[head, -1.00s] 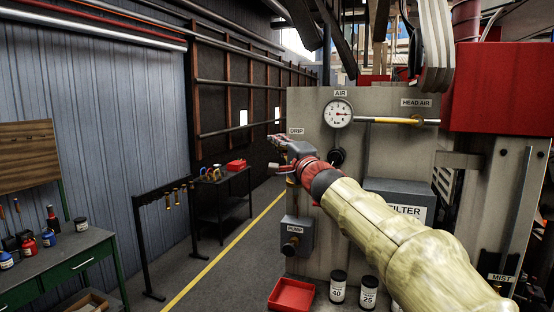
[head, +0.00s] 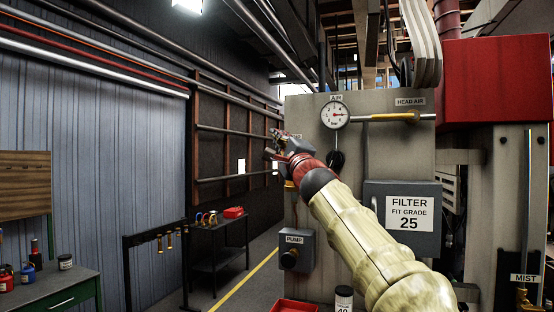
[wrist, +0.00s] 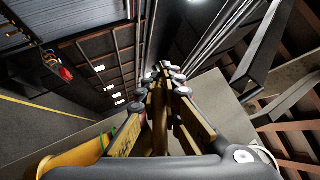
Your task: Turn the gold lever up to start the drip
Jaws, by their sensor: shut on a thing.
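My gripper (head: 272,150) is at the upper left edge of the grey machine (head: 300,215), over the spot of the drip label, which is almost wholly hidden. In the wrist view, the two fingers (wrist: 160,85) are closed together with a narrow gold strip, the gold lever (wrist: 160,118), between them. A gold, rounded part (wrist: 80,156) shows at the lower left of the wrist view. In the head view, a small gold piece (head: 290,184) shows just below my gripper. The rest of the lever and its mount are hidden by my gripper and wrist.
The pressure gauge (head: 335,115), filter box (head: 402,218) and pump box (head: 297,250) are on the machine face near my arm. A black rack (head: 150,240) and a dark cart (head: 218,250) stand left, across a floor with a yellow line.

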